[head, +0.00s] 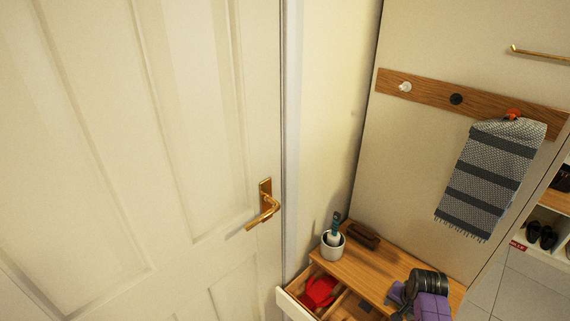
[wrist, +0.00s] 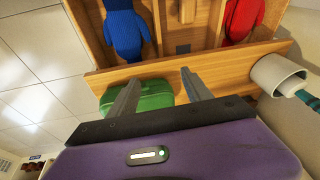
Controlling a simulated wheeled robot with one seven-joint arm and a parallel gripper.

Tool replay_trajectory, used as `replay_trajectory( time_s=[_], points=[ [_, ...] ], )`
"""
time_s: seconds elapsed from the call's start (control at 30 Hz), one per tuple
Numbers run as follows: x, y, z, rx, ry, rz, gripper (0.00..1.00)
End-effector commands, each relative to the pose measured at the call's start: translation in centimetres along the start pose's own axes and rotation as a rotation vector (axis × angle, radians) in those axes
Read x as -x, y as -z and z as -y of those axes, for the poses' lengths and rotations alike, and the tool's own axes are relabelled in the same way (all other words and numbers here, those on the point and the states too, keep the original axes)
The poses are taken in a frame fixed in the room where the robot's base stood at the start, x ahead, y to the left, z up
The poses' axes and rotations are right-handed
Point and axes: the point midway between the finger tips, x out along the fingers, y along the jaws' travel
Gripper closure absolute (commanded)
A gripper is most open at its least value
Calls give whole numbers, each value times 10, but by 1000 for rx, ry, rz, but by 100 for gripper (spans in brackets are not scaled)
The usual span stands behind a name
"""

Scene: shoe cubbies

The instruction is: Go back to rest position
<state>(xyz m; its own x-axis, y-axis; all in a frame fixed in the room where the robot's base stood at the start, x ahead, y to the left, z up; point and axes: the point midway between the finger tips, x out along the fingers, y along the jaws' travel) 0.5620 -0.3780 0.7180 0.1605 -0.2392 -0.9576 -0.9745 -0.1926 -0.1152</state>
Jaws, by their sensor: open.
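My gripper (wrist: 160,80) is open in the wrist view, its two grey fingers spread apart with nothing held. A green thing (wrist: 152,96) lies behind and between the fingers, partly hidden by them and my purple gripper body. Beyond the fingertips is an open wooden drawer (wrist: 210,65) with a blue thing (wrist: 126,30) in its left part and a red thing (wrist: 243,20) in its right part. In the head view my purple wrist (head: 432,306) is at the bottom right, over the wooden cabinet top; the fingers cannot be made out there.
The open drawer (head: 292,304) juts out at the bottom. A white pot (head: 332,247) with a teal-handled thing and a dark brown block (head: 363,237) stand on the cabinet top. A striped towel (head: 487,180) hangs from the peg rail. A closed door (head: 150,150) fills the left.

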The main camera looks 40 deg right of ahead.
Motion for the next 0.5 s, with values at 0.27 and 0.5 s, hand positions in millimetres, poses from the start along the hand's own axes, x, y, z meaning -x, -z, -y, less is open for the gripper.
replay_trajectory(
  time_s=[0.27,0.5],
  points=[
    [23,21,34,117,130,-274,42],
    [74,-31,83,326,308,-579,42]
  ],
)
